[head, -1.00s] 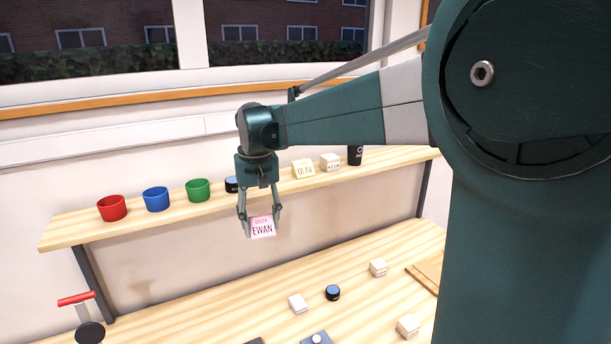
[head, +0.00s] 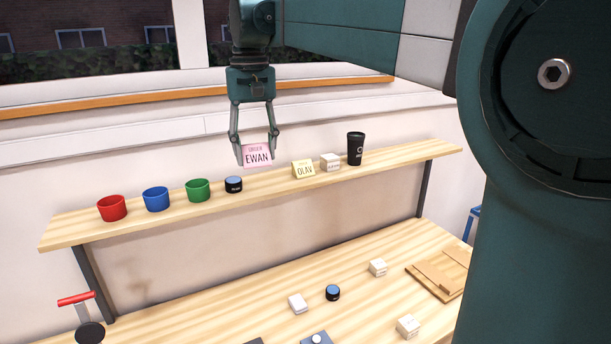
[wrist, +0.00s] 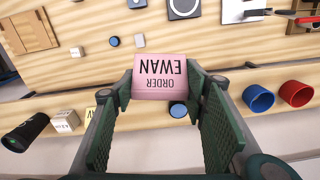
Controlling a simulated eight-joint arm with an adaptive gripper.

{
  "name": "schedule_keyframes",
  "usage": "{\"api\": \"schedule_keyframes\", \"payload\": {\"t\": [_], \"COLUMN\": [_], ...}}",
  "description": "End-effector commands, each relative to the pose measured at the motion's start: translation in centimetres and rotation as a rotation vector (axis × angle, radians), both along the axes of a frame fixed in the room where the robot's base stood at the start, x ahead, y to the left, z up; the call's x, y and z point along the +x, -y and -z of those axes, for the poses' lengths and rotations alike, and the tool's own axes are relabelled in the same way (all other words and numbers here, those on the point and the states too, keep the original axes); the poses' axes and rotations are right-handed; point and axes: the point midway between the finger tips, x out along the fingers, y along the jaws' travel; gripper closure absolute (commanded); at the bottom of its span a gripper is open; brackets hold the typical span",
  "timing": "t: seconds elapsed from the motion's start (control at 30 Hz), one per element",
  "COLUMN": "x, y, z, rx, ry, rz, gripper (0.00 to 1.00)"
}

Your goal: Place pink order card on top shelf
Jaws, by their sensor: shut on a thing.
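The pink order card (head: 258,155), printed "ORDER EWAN", is held between the fingers of my gripper (head: 256,160). The gripper is shut on it, with a finger at each side edge. In the head view the card appears just above the top shelf (head: 80,232), between a dark round tin and a yellow card. Whether it touches the shelf is hard to tell; it looks held in the air. The wrist view also shows the pink card (wrist: 160,78) between the fingers, its text upside down.
On the shelf stand red (head: 112,208), blue (head: 156,198) and green (head: 198,189) cups, the dark tin (head: 234,185), the yellow "OLAV" card (head: 303,169), a white box (head: 330,162) and a black cup (head: 355,149). Small boxes and a wooden board (head: 437,274) lie on the lower table.

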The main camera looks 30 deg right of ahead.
Motion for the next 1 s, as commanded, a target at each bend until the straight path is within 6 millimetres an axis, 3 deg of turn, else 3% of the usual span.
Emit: {"api": "schedule_keyframes", "payload": {"t": [0.1,0.47,1.0], "x": [0.3,3.0,10.0], "y": [0.1,0.9,3.5], "z": [-1.1,-1.5,-2.1], "rx": [0.0,0.0,0.001], "ry": [0.0,0.0,0.0], "rz": [-0.002,-0.025,-0.087], "gripper": [0.69,0.69,0.69]}}
